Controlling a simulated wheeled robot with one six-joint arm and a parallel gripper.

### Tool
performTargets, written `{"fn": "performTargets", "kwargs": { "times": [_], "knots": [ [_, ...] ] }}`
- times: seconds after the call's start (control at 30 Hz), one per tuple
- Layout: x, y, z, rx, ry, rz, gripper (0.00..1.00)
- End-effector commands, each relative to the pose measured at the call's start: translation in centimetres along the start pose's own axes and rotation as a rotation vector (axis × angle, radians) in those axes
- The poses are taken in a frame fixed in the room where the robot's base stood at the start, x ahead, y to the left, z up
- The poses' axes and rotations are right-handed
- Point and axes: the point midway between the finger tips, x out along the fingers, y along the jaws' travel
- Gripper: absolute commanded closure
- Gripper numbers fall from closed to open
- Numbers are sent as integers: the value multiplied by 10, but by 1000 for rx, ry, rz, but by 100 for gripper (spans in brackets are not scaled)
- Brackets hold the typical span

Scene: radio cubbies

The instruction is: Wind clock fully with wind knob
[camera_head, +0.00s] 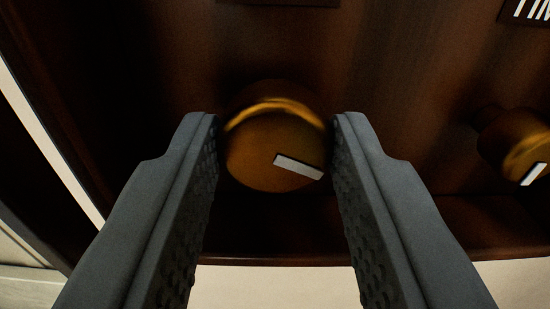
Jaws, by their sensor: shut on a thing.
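A round brass knob (255,150) with a white pointer mark sits on the dark wooden panel in the middle of the view. Its white mark lies at the lower right of its face, slanting down to the right. My gripper (275,140) is shut on this knob, with one grey finger at its left side and one at its right. The label above the knob is cut off at the top edge, so I cannot read whether this is the wind knob. The clock face is not in view.
A second brass knob (524,150) with a white mark is at the right edge, beyond my right finger. A partly cut label with white letters (526,10) is above it. The dark wooden panel (400,90) ends in a lower ledge, with a pale surface (275,287) below.

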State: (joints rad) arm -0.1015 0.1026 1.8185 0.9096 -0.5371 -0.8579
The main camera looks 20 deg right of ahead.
Motion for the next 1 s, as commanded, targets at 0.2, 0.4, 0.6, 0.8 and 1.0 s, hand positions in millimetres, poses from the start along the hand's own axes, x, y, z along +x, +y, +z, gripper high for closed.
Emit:
{"fn": "performTargets", "kwargs": {
  "times": [0.2, 0.4, 0.6, 0.8, 1.0],
  "knots": [
    [0, 0, 0, 147, 0, 0, 89],
    [0, 0, 0, 197, 0, 0, 89],
    [0, 0, 0, 197, 0, 0, 89],
    [0, 0, 0, 196, 0, 0, 45],
    [0, 0, 0, 196, 0, 0, 45]
  ]
}}
